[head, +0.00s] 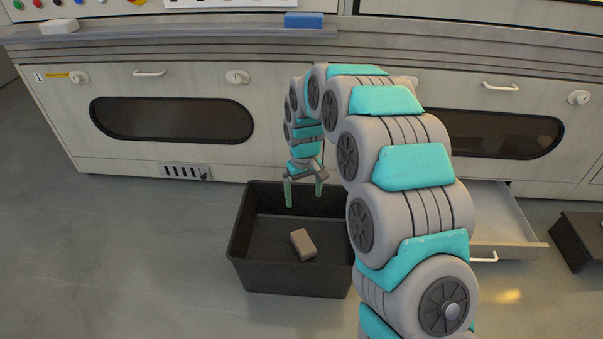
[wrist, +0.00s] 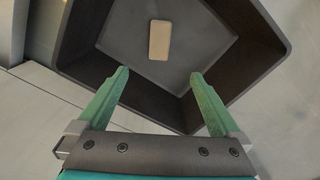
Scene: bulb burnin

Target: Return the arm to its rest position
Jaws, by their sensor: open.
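My gripper (head: 304,190) hangs from my arched arm over the back part of a dark bin in the head view. Its two green fingers point down and are apart, with nothing between them. In the wrist view my gripper (wrist: 158,88) is also open and empty, above the rim of the bin. A grey-brown block (head: 303,244) lies flat on the bin's floor, apart from the fingers. The block also shows in the wrist view (wrist: 159,40). My arm hides the bin's right side in the head view.
The dark bin (head: 290,281) stands on the floor before a pale cabinet (head: 150,143). An open drawer (head: 503,222) juts out at the right. A dark box (head: 582,240) stands farther right. A blue block (head: 304,20) and a white block (head: 58,26) lie on the ledge. The left floor is clear.

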